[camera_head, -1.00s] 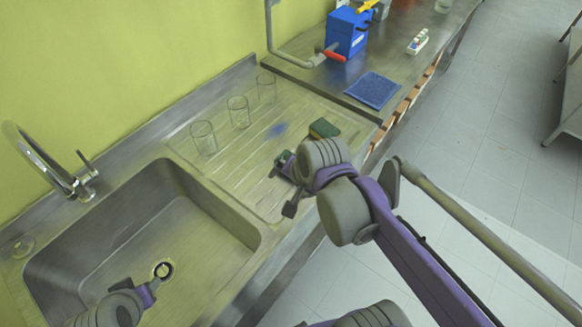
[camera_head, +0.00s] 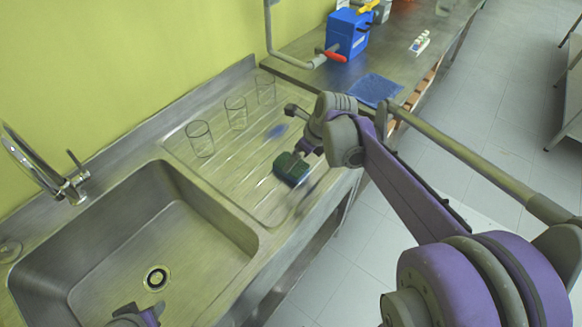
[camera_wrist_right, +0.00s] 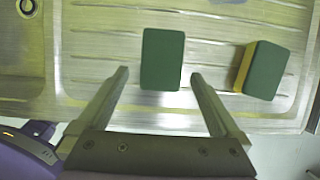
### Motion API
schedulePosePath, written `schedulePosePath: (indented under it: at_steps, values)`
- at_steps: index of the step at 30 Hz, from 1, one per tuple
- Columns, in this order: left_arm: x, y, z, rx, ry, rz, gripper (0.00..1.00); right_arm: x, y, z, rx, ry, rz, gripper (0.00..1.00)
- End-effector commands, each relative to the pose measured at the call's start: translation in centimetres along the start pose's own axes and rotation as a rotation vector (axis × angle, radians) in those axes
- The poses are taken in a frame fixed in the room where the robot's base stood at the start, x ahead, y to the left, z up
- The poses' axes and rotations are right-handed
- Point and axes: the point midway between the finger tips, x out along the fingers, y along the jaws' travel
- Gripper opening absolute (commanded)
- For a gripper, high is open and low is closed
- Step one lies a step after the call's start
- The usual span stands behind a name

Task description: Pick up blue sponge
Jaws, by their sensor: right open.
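Two dark-green-topped sponges lie on the ribbed drainboard. The other sponge (camera_wrist_right: 265,70) shows a yellow side and lies to the right, hidden behind my right gripper in the head view. My right gripper (camera_wrist_right: 160,76) (camera_head: 298,130) is open and empty above the drainboard. My left gripper (camera_head: 148,312) is partly cut off at the bottom edge; its jaws are unclear.
Several clear glasses (camera_head: 200,140) stand along the back of the drainboard (camera_head: 225,172). The sink basin (camera_head: 130,245) opens to the left, with a tap (camera_head: 70,187). A blue mat (camera_head: 374,90) and blue box (camera_head: 347,35) sit on the counter behind.

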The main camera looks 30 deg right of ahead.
Motion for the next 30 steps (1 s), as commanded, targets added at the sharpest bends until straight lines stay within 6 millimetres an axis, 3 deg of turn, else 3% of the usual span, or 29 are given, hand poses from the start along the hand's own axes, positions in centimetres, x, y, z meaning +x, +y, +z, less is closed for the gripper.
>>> schedulePosePath:
  at_steps: [15, 23, 30]
  values:
    - [0.0, 0.0, 0.0, 0.000, 0.000, 0.000, 0.50, 5.8, -0.3, 0.1, -0.003, 0.000, 0.001, 1.00]
    - [0.0, 0.0, 0.0, 0.000, 0.000, 0.000, 0.50, 6.1, -0.3, 0.0, -0.003, 0.000, 0.000, 1.00]
    - [0.0, 0.0, 0.0, 0.000, 0.000, 0.000, 0.50, 6.1, -0.3, 0.0, -0.003, 0.000, 0.000, 0.60]
